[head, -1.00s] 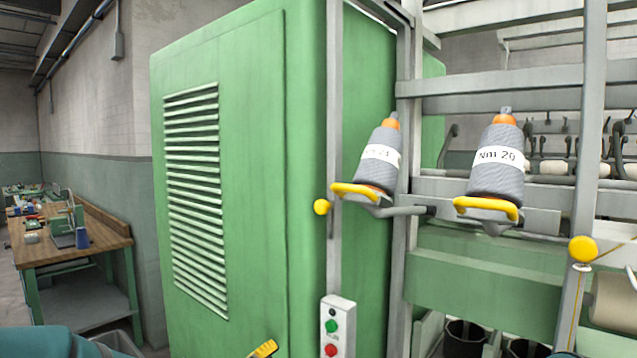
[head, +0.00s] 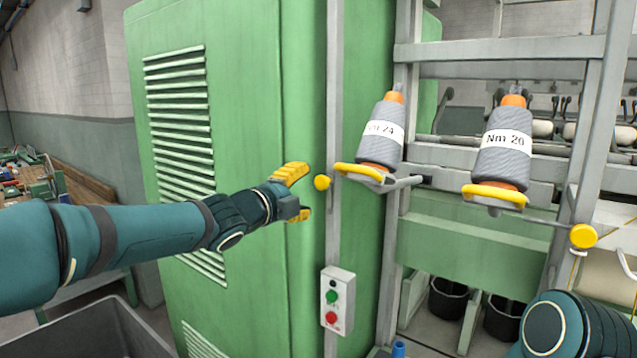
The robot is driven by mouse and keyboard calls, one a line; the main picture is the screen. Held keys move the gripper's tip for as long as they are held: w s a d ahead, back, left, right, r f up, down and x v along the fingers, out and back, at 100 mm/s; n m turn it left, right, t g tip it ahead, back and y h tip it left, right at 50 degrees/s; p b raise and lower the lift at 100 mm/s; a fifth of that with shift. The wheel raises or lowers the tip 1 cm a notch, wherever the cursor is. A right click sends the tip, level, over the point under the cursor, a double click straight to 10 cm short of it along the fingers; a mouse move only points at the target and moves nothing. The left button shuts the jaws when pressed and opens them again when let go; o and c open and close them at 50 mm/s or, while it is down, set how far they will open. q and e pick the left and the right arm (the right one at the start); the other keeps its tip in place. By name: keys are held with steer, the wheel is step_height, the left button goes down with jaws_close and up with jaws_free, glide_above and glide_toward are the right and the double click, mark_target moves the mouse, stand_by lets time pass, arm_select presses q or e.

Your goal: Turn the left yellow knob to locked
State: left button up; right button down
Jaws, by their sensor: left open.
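The left yellow knob (head: 321,182) is a small round knob on the grey post beside the green cabinet. My left gripper (head: 303,192) has yellow fingers, is open and empty, and points right at the knob. In the picture the knob lies just right of its fingertips, apparently with a small gap. I cannot tell the knob's turn position. A second yellow knob (head: 583,236) sits on the right post. My right arm shows at the lower right, but its gripper is out of view.
Two grey yarn cones, marked Nm 24 (head: 381,133) and Nm 20 (head: 503,150), stand on yellow-rimmed holders right of the left knob. A control box (head: 337,300) with green and red buttons hangs below it. The green cabinet (head: 250,60) stands behind my left arm.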

mark_target(320, 183)
arm_select(q)
steer(key=p+x, duration=0.1)
steer(key=x, duration=0.5)
